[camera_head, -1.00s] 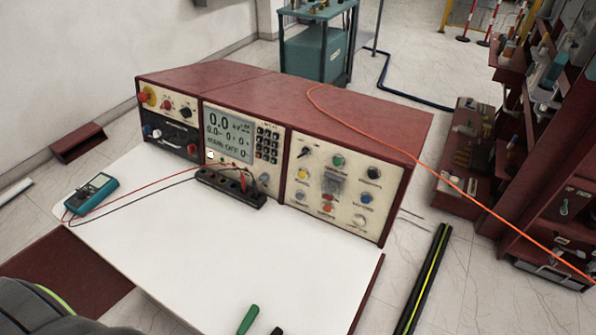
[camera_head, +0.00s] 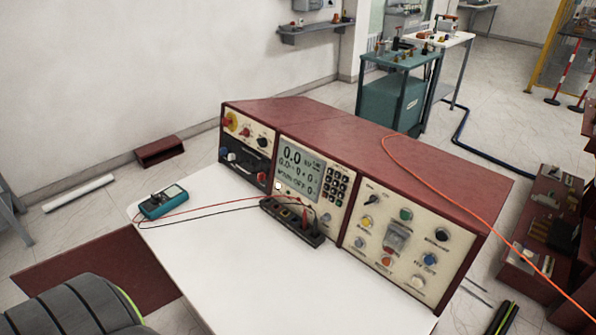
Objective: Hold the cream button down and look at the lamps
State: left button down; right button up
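A dark-red console (camera_head: 430,150) stands on a white-topped table. Its right panel (camera_head: 400,243) carries a cream round button or cap (camera_head: 419,282) at the lower right. Around it are a green cap (camera_head: 406,214), a yellow one (camera_head: 367,222), a blue one (camera_head: 430,259) and an orange one (camera_head: 387,261). I cannot tell which are lamps and which are buttons, or whether any is lit. A small white round part (camera_head: 278,186) sits below the display (camera_head: 300,172). Neither gripper is in view, and nothing touches the panel.
A teal multimeter (camera_head: 163,201) lies on the white tabletop (camera_head: 230,270), with red and black leads running to a black terminal block (camera_head: 292,220). An orange cable (camera_head: 460,199) crosses the console top. A teal cart (camera_head: 398,95) stands behind.

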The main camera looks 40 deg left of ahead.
aim_at(417, 282)
jog(key=k+l, duration=0.1)
jog(key=l, duration=0.4)
jog(key=k+l+z, duration=0.1)
jog(key=l, duration=0.95)
jog(key=k, duration=0.05)
